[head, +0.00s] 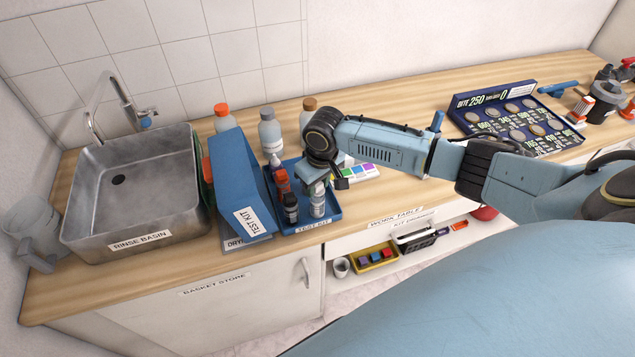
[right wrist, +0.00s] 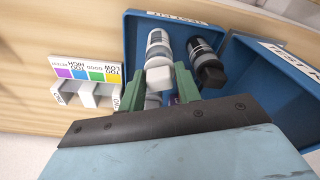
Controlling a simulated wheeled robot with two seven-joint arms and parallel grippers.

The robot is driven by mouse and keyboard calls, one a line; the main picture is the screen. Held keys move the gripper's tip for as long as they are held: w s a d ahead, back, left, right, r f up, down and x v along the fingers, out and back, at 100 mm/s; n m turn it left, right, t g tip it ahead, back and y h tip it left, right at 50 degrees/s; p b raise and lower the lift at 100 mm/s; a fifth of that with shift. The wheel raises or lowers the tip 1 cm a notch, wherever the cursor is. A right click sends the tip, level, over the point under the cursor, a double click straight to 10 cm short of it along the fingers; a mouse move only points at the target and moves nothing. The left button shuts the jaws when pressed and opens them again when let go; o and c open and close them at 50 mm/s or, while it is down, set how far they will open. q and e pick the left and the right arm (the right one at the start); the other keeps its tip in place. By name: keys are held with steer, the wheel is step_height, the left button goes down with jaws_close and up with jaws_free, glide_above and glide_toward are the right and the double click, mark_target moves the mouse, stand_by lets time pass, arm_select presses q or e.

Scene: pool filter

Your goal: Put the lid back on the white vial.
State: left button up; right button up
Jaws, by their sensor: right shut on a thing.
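The white vial (head: 317,204) stands in the blue test kit tray (head: 308,230), near its front right corner. It also shows in the right wrist view (right wrist: 158,42), under my fingers. My right gripper (head: 317,185) points down right above it. In the right wrist view the two green fingers are shut on the white lid (right wrist: 158,79). The lid overlaps the vial's top end there; I cannot tell whether it is seated or just above. My left gripper is in neither view.
A dark-capped vial (head: 290,208) stands close left of the white vial. The blue TEST KIT case (head: 240,180) rises left of the tray. A colour chart block (head: 358,174) lies to the right. Bottles (head: 269,132) stand behind, and the rinse basin (head: 130,190) is far left.

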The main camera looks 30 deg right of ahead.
steer(key=shift+r+p, duration=0.1)
steer(key=shift+p, duration=0.35)
stand_by(0.3)
steer(key=shift+f+p, duration=0.25)
steer(key=shift+p, duration=0.05)
stand_by(0.9)
steer(key=shift+p, duration=0.4)
stand_by(0.4)
steer(key=o, duration=1.5)
